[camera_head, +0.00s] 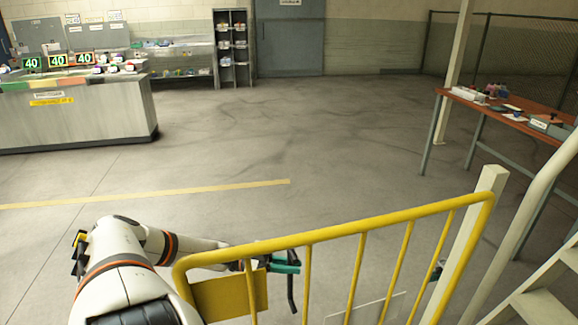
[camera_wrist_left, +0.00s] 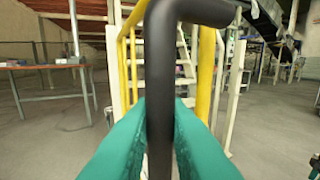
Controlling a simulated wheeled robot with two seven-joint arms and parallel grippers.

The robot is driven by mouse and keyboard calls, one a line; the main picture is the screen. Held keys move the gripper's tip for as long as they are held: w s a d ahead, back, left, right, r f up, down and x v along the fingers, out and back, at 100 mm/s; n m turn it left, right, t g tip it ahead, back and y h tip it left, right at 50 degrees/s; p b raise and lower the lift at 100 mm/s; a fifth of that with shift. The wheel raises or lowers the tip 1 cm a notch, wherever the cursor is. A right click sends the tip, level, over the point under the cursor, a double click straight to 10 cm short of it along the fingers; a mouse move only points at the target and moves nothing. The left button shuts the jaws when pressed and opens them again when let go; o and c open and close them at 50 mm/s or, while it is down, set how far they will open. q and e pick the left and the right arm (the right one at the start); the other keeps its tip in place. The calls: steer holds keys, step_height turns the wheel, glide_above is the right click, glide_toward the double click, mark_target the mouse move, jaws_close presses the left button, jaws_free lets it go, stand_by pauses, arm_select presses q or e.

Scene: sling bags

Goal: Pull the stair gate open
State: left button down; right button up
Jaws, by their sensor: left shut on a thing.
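The yellow stair gate (camera_head: 340,232) stands in the lower middle of the head view, with a top rail, upright bars and a yellow plate (camera_head: 230,295) at its left end. Its right end is beside a cream post (camera_head: 470,240). My left gripper (camera_head: 288,264) has teal fingers and is at the left part of the gate, partly behind the rail. In the left wrist view its fingers (camera_wrist_left: 160,135) are shut on a black handle (camera_wrist_left: 162,75), which runs upright and bends right at the top. The handle also shows in the head view (camera_head: 291,293). My right gripper is out of view.
White stairs (camera_head: 540,295) rise at the lower right. An orange-topped workbench (camera_head: 500,115) with small items stands at the right. A long grey counter (camera_head: 75,112) is at the far left. The concrete floor (camera_head: 270,150) between is clear, with a yellow line.

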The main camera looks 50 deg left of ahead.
arm_select(q)
steer(key=shift+f, duration=0.1)
steer(key=c, duration=1.5)
jaws_free()
steer(key=shift+w, duration=0.2)
steer(key=shift+o, duration=0.2)
steer(key=b+v, duration=0.1)
steer(key=v, duration=1.1)
